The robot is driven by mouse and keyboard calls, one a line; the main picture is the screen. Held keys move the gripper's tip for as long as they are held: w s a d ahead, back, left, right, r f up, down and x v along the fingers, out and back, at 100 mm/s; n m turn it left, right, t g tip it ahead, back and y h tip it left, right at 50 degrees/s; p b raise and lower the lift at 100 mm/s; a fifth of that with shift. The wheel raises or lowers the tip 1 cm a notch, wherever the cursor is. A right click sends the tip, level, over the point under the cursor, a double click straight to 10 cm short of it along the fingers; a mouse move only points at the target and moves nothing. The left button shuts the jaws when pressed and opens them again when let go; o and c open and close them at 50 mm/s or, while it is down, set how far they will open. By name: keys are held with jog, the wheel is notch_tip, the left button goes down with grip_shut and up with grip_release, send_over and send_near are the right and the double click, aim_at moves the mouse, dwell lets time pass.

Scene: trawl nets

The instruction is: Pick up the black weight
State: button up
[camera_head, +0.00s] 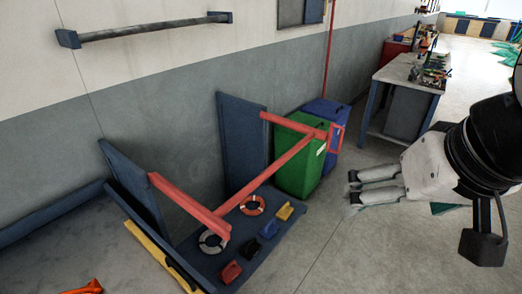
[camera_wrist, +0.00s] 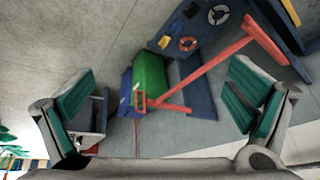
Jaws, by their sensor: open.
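The black weight (camera_head: 251,248) is a small dark block on the blue platform (camera_head: 262,264) against the wall in the head view. It lies in a row between a dark blue weight (camera_head: 269,229) and a red weight (camera_head: 230,271), with a yellow weight (camera_head: 285,211) at the far end. In the wrist view the black weight is small and dark near the top edge and hard to make out. My gripper (camera_head: 355,188) is open and empty, well to the right of the platform and apart from it. Its two teal-padded fingers are spread wide in the wrist view (camera_wrist: 163,80).
A red bar frame (camera_head: 262,180) stands over the platform between blue upright panels (camera_head: 243,140). A white ring (camera_head: 212,242) and an orange ring (camera_head: 252,205) lie behind the weights. Green (camera_head: 301,160) and blue (camera_head: 335,125) bins stand beside. The floor (camera_head: 350,255) right of the platform is clear.

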jog(key=w+a+f+m+g+y+b, duration=0.1)
jog(key=w+a+f+m+b, duration=0.2)
jog(key=w+f+b, duration=0.35)
jog(key=w+a+f+m+y+b, duration=0.1)
jog(key=w+a+f+m+b, duration=0.25)
jog(key=w+f, duration=0.45)
jog(key=m+g+b, duration=0.2)
jog(key=m+b, duration=1.7)
jog(key=b, duration=1.1)
send_over(251, 248)
jog(key=s+d, duration=0.2)
jog(key=shift+y, duration=0.3)
jog(key=f, duration=5.3)
jog(key=shift+s+d, duration=0.1)
jog(key=shift+d, duration=0.1)
jog(key=shift+w+a+b+x, duration=0.15)
jog(key=shift+b+x, duration=0.75)
jog(key=shift+x, duration=0.55)
jog(key=shift+w+a+b+x, duration=0.1)
jog(key=shift+w+b+x, duration=0.1)
jog(key=shift+b+x, duration=1)
jog(key=shift+a+p, duration=0.1)
jog(key=shift+p, duration=0.3)
jog(key=c, duration=2)
